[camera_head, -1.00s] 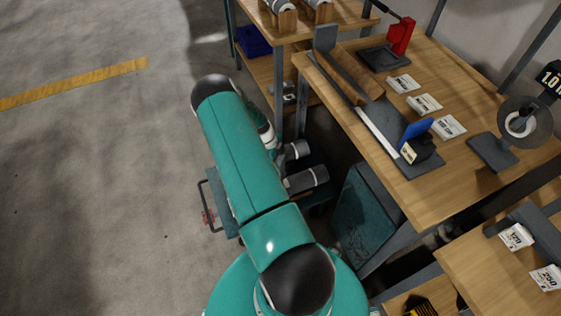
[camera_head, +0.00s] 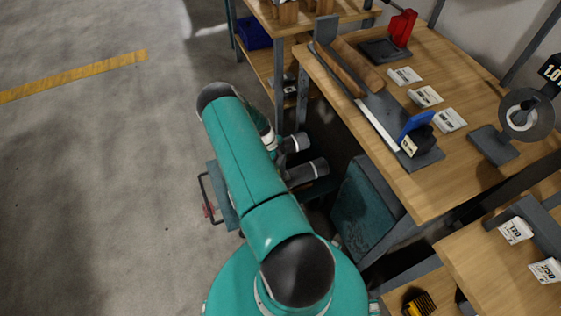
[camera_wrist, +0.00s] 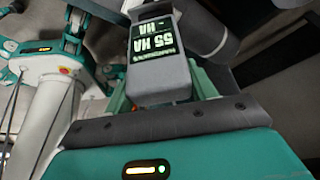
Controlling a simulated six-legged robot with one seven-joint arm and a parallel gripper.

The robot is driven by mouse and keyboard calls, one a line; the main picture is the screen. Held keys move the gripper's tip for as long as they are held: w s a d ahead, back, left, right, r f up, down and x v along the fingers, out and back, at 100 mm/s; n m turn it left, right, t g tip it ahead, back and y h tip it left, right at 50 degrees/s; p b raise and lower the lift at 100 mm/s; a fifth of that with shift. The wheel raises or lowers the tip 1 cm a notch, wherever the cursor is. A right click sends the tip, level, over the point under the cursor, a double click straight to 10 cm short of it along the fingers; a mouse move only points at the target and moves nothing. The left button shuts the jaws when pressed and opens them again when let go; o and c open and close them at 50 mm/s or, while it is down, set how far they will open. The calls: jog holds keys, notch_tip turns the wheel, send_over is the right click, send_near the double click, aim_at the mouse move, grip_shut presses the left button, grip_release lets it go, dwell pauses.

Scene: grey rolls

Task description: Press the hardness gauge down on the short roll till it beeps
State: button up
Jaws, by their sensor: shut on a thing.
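In the wrist view a grey hardness gauge (camera_wrist: 159,78) stands between my gripper's fingers, with a lit display whose upside-down text looks like "55 HA". My gripper (camera_wrist: 160,95) is shut on it. A dark grey cylinder (camera_wrist: 218,27) lies just behind the gauge; whether they touch cannot be told. In the head view two dark grey rolls with white bands, one nearer (camera_head: 306,172) and one farther (camera_head: 296,143), show right of my arm, which partly hides them. The farther one looks shorter. My gripper is hidden there.
A dark teal cart with a black handle (camera_head: 203,196) stands beneath my arm. A wooden bench (camera_head: 450,185) at right holds a tray with brown rolls, a blue block (camera_head: 416,126), a red stand (camera_head: 401,27) and white cards. Open floor (camera_head: 90,190) is at left.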

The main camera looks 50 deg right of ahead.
jog(key=shift+f, duration=0.65)
dwell(1.4)
jog(key=shift+r, duration=3.55)
